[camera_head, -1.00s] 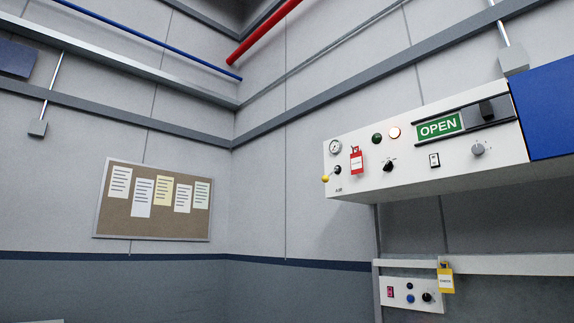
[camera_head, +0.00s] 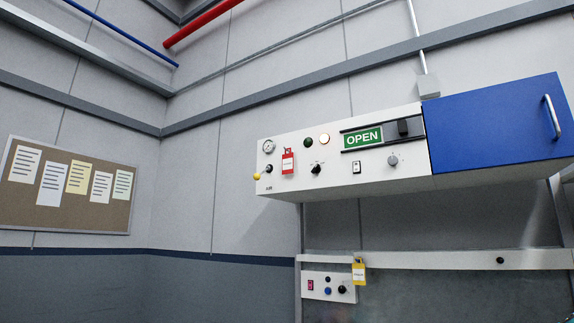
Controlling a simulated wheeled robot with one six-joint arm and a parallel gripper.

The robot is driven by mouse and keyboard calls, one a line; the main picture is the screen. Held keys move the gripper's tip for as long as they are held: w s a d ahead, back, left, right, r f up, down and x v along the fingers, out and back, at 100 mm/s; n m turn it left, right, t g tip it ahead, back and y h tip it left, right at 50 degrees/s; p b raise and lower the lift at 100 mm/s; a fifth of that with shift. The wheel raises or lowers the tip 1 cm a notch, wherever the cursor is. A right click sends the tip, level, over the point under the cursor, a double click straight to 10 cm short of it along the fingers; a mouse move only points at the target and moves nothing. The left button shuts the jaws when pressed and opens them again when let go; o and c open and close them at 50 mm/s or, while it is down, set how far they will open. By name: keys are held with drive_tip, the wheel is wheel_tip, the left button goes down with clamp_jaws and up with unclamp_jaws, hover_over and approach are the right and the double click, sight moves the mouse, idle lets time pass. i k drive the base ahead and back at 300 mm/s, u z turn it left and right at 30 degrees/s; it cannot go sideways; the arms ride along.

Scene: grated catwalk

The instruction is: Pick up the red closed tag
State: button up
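A red tag (camera_head: 288,164) with a white label hangs on the left part of the white control panel (camera_head: 225,188) front, between the gauge and a black knob. The writing on its label is too small to read. A green OPEN sign (camera_head: 362,139) sits in a dark slider frame to its right on the same panel. A yellow tag (camera_head: 358,273) hangs lower, by the small white switch box. My gripper is not in view.
A blue cabinet (camera_head: 497,125) with a metal handle adjoins the panel on the right. A grey rail (camera_head: 440,262) runs below it. The small switch box (camera_head: 327,287) is under the panel. A cork board (camera_head: 66,211) with papers hangs on the left wall.

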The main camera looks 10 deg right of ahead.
sight(288, 159)
drive_tip(key=u, duration=0.55)
drive_tip(key=i, duration=0.65)
drive_tip(key=u, duration=0.8)
drive_tip(key=i, duration=0.7)
drive_tip(key=z, duration=0.4)
drive_tip(key=i, duration=0.95)
drive_tip(key=z, duration=0.7)
